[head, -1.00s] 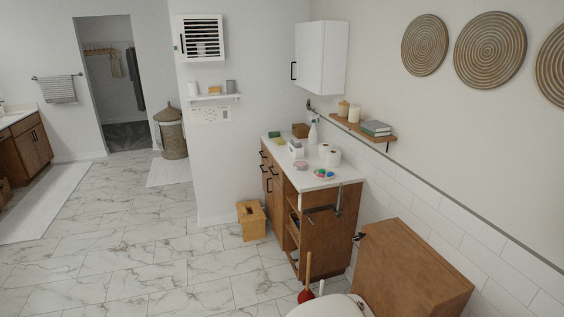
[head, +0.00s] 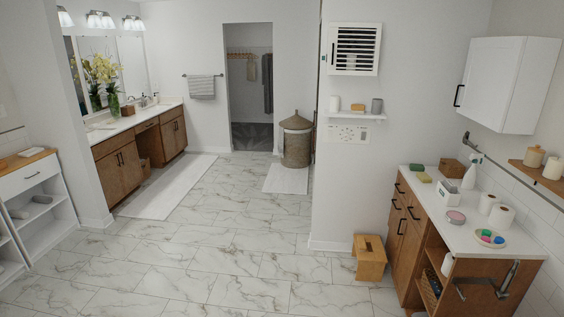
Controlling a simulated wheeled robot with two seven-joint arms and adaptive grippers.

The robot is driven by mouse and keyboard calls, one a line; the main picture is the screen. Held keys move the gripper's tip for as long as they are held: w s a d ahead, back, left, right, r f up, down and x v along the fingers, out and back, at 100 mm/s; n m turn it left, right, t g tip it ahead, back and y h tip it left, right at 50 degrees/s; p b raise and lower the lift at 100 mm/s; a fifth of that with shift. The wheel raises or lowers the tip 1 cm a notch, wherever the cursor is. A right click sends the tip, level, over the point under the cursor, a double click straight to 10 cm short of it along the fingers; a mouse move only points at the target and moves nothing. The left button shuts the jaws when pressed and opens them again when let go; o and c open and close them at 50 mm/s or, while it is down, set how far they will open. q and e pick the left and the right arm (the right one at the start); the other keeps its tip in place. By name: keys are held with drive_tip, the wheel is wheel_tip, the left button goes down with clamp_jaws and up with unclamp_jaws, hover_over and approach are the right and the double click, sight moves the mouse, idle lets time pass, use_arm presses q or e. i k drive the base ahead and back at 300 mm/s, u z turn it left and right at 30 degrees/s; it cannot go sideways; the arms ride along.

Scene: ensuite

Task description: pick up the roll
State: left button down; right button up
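A white cylinder (head: 335,103) stands on the small wall shelf and may be another roll. Neither of my grippers is in view.
The wooden cabinet (head: 395,225) under the counter has open shelves and a metal bar at its near end. A round dish (head: 489,238) with coloured pieces sits by the rolls. A wooden box (head: 369,257) stands on the floor. The marble floor (head: 235,262) is mostly clear.

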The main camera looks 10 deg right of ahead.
sight(502, 217)
drive_tip(key=z, duration=0.2)
drive_tip(key=i, duration=2)
drive_tip(key=z, duration=0.7)
drive_tip(key=i, duration=1.95)
drive_tip(key=z, duration=1.6)
drive_tip(key=i, duration=1.3)
drive_tip(key=z, duration=0.75)
